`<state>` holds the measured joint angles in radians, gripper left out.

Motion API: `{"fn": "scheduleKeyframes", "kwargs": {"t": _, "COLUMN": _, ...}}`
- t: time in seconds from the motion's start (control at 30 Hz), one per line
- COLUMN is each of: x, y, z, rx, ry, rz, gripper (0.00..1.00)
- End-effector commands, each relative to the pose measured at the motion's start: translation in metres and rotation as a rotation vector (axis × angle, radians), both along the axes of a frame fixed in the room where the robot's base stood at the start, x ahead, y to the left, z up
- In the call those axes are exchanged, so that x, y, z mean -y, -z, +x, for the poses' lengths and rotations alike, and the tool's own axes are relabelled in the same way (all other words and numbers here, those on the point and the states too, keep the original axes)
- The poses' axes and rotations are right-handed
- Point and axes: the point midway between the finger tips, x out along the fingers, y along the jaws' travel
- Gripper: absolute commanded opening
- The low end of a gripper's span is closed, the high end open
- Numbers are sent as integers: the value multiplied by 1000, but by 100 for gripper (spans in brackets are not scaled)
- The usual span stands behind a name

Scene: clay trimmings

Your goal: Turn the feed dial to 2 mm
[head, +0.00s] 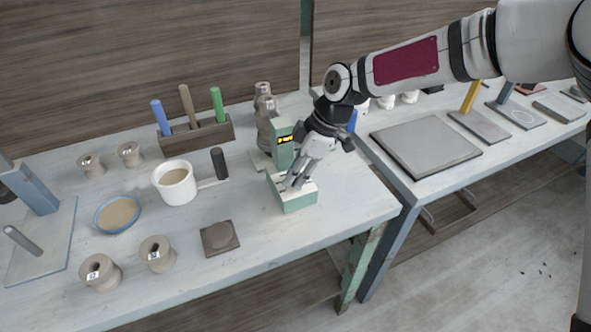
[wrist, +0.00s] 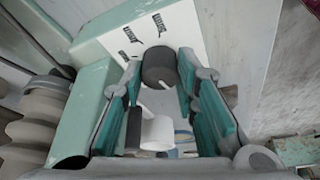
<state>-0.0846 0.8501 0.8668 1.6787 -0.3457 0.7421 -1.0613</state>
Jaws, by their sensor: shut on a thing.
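A pale green machine (head: 298,203) stands near the right end of the left bench, with a white panel on its base and an upright column (head: 281,155) carrying a small yellow-lit display (head: 285,139). Its digits are too small to read. In the wrist view the feed dial (wrist: 158,66) is a dark grey round knob on the white panel (wrist: 185,25). A small white mark shows at its lower edge. Black labels (wrist: 163,23) beside it are unreadable. My gripper (head: 291,184) is shut on the dial, one teal-padded finger each side; it also shows in the wrist view (wrist: 160,75).
A white pot (head: 176,188) with a dark handle (head: 218,163) stands left of the machine. Stacked beige pieces (head: 265,125) stand behind it. A brown tile (head: 220,238) lies in front. A wooden tool holder (head: 197,134) is at the back. The bench's front right corner is clear.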

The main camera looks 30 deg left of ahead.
Motion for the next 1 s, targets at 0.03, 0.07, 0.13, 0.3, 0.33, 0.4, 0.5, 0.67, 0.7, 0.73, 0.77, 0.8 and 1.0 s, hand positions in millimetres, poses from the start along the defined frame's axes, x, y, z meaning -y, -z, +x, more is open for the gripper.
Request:
{"fn": "scheduleKeyframes", "kwargs": {"t": 0.03, "x": 1, "y": -1, "z": -1, "rx": 4, "ry": 41, "rz": -2, "gripper": 0}}
{"fn": "scheduleKeyframes", "kwargs": {"t": 0.07, "x": 0, "y": -2, "z": -1, "rx": 4, "ry": 68, "rz": -1, "gripper": 0}}
{"fn": "scheduleKeyframes", "kwargs": {"t": 0.13, "x": 1, "y": -1, "z": -2, "rx": 3, "ry": 134, "rz": -2, "gripper": 0}}
{"fn": "scheduleKeyframes", "kwargs": {"t": 0.3, "x": 0, "y": -2, "z": -2, "rx": 4, "ry": 295, "rz": -1, "gripper": 0}}
{"fn": "scheduleKeyframes", "kwargs": {"t": 0.33, "x": 1, "y": -1, "z": -2, "rx": 4, "ry": 324, "rz": -1, "gripper": 0}}
{"fn": "scheduleKeyframes", "kwargs": {"t": 0.4, "x": 0, "y": -1, "z": -3, "rx": 4, "ry": 391, "rz": 0, "gripper": 0}}
{"fn": "scheduleKeyframes", "kwargs": {"t": 0.5, "x": 0, "y": -2, "z": -3, "rx": 4, "ry": 486, "rz": 1, "gripper": 0}}
{"fn": "scheduleKeyframes", "kwargs": {"t": 0.67, "x": -1, "y": -1, "z": -4, "rx": 5, "ry": 636, "rz": 1, "gripper": 0}}
{"fn": "scheduleKeyframes", "kwargs": {"t": 0.7, "x": 0, "y": -1, "z": -4, "rx": 5, "ry": 674, "rz": 0, "gripper": 0}}
{"fn": "scheduleKeyframes", "kwargs": {"t": 0.73, "x": -1, "y": -1, "z": -5, "rx": 4, "ry": 702, "rz": 1, "gripper": 0}}
{"fn": "scheduleKeyframes", "kwargs": {"t": 0.77, "x": -1, "y": -1, "z": -5, "rx": 4, "ry": 731, "rz": 2, "gripper": 0}}
{"fn": "scheduleKeyframes", "kwargs": {"t": 0.8, "x": -1, "y": -1, "z": -5, "rx": 5, "ry": 769, "rz": 2, "gripper": 0}}
{"fn": "scheduleKeyframes", "kwargs": {"t": 1.0, "x": -2, "y": -2, "z": -6, "rx": 5, "ry": 954, "rz": 2, "gripper": 0}}
